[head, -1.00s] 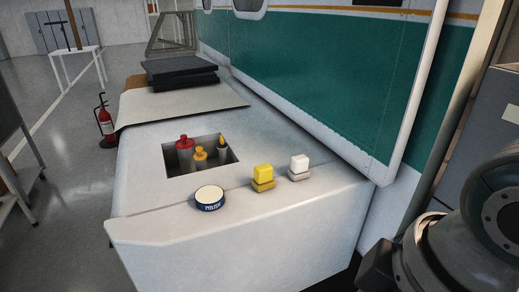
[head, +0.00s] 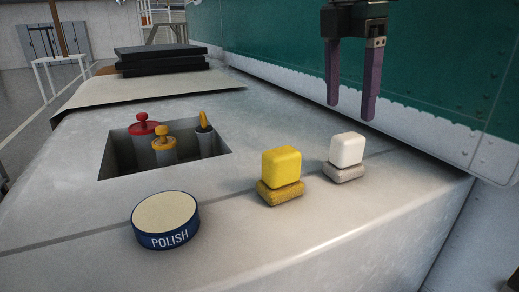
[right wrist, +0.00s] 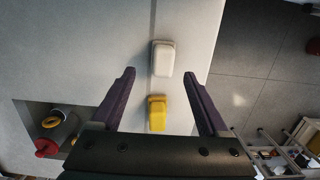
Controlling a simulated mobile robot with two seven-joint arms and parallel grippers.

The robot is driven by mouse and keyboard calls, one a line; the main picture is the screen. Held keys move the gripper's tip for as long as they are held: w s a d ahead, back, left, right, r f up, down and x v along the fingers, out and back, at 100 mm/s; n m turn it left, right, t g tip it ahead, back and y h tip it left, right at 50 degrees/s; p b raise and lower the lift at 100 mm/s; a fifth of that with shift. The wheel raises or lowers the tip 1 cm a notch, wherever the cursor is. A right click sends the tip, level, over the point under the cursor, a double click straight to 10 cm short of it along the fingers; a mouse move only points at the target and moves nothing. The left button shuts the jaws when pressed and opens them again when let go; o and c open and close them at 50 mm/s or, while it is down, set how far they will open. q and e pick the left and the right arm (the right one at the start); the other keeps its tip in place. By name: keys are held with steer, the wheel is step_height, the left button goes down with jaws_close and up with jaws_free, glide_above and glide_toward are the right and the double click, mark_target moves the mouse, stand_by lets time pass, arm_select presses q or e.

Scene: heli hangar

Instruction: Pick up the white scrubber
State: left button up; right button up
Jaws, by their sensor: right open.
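The white scrubber (head: 346,155) stands upright on the grey worktop, with a white block top over a pale grey base. In the right wrist view the white scrubber (right wrist: 163,59) lies beyond the fingertips, roughly centred ahead of the gap. My right gripper (head: 350,110) is open and empty, its two purple fingers pointing down above and just behind the scrubber in the head view. The fingers also show in the right wrist view (right wrist: 162,77), apart, with nothing gripped. My left gripper is not in view.
A yellow scrubber (head: 281,175) stands close left of the white one. A polish tin (head: 165,220) sits front left. A recess (head: 116,163) holds several red, orange and yellow-topped bottles. A green and white wall (head: 440,135) rises close behind.

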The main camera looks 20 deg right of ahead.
mark_target(349, 136)
step_height(349, 136, down, 2)
steer(key=shift+s+d, duration=0.1)
steer(key=shift+s, duration=0.05)
steer(key=f+p, duration=0.1)
steer(key=f, duration=0.1)
steer(key=f+p, duration=0.1)
steer(key=f, duration=0.1)
steer(key=shift+s+d+f, duration=0.2)
steer(key=shift+f, duration=0.55)
jaws_close()
